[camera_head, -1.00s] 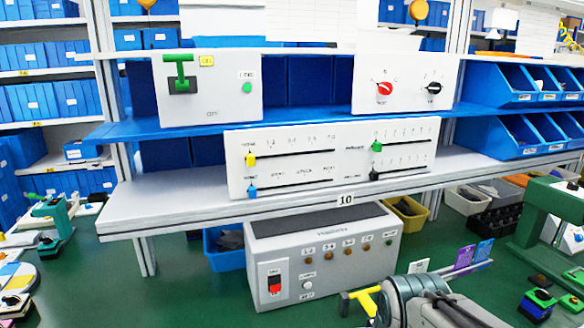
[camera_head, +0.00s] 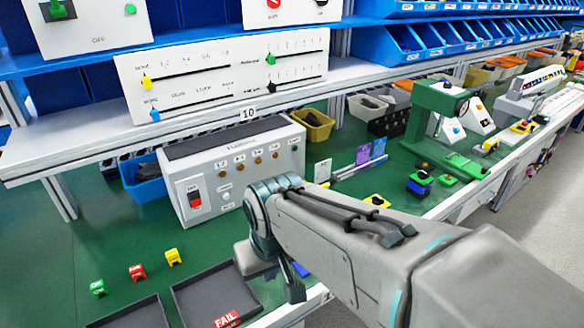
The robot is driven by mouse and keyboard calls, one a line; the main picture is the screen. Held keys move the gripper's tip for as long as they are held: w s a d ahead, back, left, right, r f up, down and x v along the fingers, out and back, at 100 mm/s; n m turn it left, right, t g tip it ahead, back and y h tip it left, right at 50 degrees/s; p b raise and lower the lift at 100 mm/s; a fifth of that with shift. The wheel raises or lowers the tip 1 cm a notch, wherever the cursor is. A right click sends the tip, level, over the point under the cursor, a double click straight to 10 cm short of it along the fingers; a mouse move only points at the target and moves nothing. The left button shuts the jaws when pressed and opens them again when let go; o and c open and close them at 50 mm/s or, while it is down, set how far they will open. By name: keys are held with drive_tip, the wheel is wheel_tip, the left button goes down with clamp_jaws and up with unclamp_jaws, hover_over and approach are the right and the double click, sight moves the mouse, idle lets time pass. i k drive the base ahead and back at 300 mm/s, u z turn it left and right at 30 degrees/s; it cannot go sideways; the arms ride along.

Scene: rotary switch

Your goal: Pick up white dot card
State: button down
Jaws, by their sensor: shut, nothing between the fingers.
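A small white card (camera_head: 322,170) stands upright in the holder on the green worktop, left of a purple card (camera_head: 363,154) and a violet card (camera_head: 378,148). It is too small to make out a dot on it. My arm comes in from the right, in front of the holder. My gripper (camera_head: 295,288) hangs low below the wrist near the front edge, apart from the card. It is shut and empty, mostly hidden by my arm.
A grey control box (camera_head: 245,165) stands left of the cards. Dark trays (camera_head: 215,295) and small green, red and yellow blocks lie at front left. A green machine (camera_head: 435,115) stands at right. The shelf (camera_head: 110,140) overhangs the worktop at the back.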

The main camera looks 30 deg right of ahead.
sight(322, 170)
drive_tip(key=k, duration=0.55)
drive_tip(key=z, duration=0.8)
drive_tip(key=i, duration=0.5)
